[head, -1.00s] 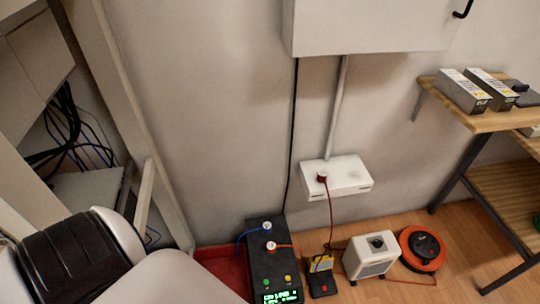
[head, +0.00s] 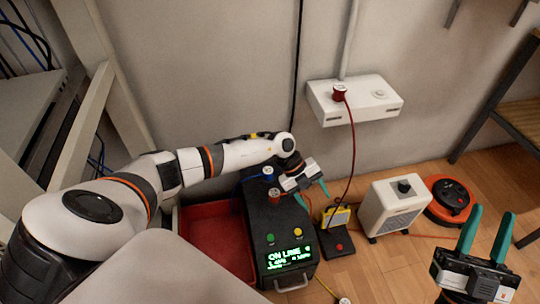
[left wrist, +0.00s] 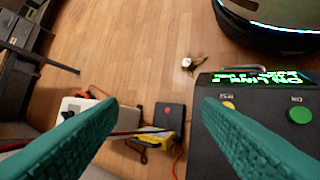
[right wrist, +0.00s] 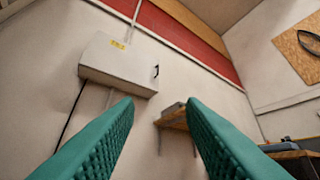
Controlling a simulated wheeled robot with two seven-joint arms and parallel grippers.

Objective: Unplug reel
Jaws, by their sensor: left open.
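The orange and black cable reel (head: 450,200) stands on the floor at right in the head view. The black power unit (head: 268,225) has a lit green screen and carries a blue-collared plug (head: 268,174) and an orange-red plug (head: 275,195) on top. A red plug (head: 339,93) sits in the white wall socket box (head: 375,100), its red cable hanging down. I cannot trace which plug the reel's orange cable ends in. My left gripper (head: 312,194) is open above the power unit, close to the orange-red plug. My right gripper (head: 490,222) is open and empty, in front of the reel.
A white heater-like box (head: 392,208) and a small black box with a yellow part (head: 338,235) stand between power unit and reel. A red tray (head: 215,235) lies left. A loose plug (left wrist: 188,63) lies on the floor. A wooden shelf (head: 515,105) stands right.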

